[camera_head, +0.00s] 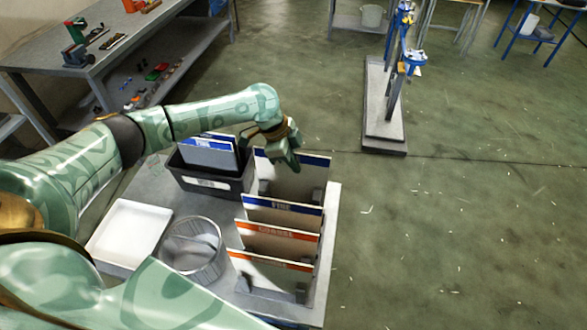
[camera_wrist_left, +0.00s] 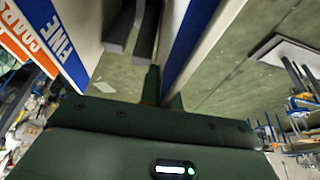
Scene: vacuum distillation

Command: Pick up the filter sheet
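Several filter sheets stand upright in a rack on a grey cart. The rearmost sheet (camera_head: 310,180) has a blue band along its top edge. My left gripper (camera_head: 291,163) is at this top edge. In the left wrist view, the narrow fingers of the left gripper (camera_wrist_left: 164,92) are close together, one on each side of the blue-edged sheet (camera_wrist_left: 190,45), and look shut on it. The sheet still stands among the rack's uprights. Another blue-banded sheet marked FINE (camera_head: 283,207) stands in front of it. My right gripper is not in view.
Two orange-banded sheets, one marked COARSE (camera_head: 275,232), stand nearer. A black bin (camera_head: 207,182) with blue-banded sheets, a white tray (camera_head: 128,235) and a round clear container (camera_head: 192,250) share the cart. A stand (camera_head: 385,110) is on the floor beyond; the floor at right is clear.

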